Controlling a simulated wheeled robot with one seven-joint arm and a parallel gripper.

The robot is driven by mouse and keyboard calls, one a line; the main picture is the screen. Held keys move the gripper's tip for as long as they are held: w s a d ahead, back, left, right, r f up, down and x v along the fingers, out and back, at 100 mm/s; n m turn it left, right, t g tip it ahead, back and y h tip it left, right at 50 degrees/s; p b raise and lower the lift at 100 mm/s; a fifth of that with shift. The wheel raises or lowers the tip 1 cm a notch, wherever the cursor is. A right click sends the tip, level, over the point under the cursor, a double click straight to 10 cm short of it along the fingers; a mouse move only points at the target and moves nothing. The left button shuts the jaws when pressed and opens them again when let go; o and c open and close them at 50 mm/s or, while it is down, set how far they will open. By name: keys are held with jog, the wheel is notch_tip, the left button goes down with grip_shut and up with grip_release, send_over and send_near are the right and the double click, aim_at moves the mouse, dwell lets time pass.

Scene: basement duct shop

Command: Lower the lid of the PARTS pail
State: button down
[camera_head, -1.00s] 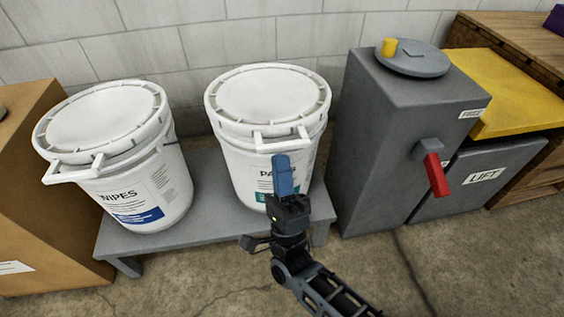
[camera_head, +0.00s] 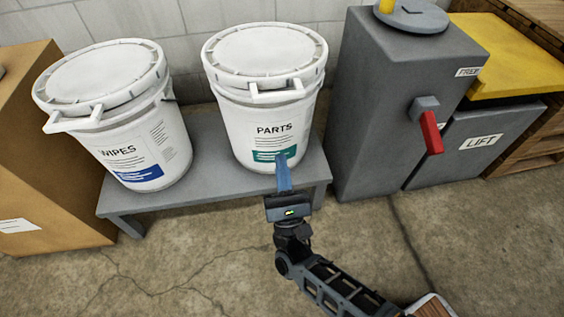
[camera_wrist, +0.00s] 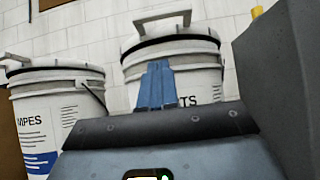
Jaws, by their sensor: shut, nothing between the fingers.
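The white PARTS pail (camera_head: 275,125) stands on a low grey bench. Its white lid (camera_head: 265,50) lies across the top, with a bar handle (camera_head: 277,92) sticking out at the front. In the wrist view the lid (camera_wrist: 170,38) shows edge-on with a dark band under it; I cannot tell if it is fully seated. My gripper (camera_head: 283,160) is shut and empty, its blue fingers together in front of the pail's teal label band, below the handle. In the wrist view the fingers (camera_wrist: 156,75) cover part of the pail's lettering.
The lidded WIPES pail (camera_head: 140,150) stands left on the same bench (camera_head: 200,187). A brown box (camera_head: 60,180) is at far left. Floor in front is open.

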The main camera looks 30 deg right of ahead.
jog(key=w+d+r+p, duration=0.1)
jog(key=w+r, duration=0.4)
jog(key=r, duration=0.3)
jog(key=shift+w+d+r, duration=0.2)
jog(key=shift+d+r, duration=0.15)
jog(key=shift+r, duration=0.05)
jog(key=shift+r, duration=0.15)
notch_tip(320, 180, up, 18)
jog(key=g+y+p, duration=0.1)
jog(key=g+p, duration=0.3)
jog(key=p, duration=1.5)
send_over(274, 99)
jog(key=w, duration=0.2)
jog(key=shift+d+r+b, duration=0.15)
jog(key=shift+d+b, duration=0.15)
jog(key=shift+d, duration=0.05)
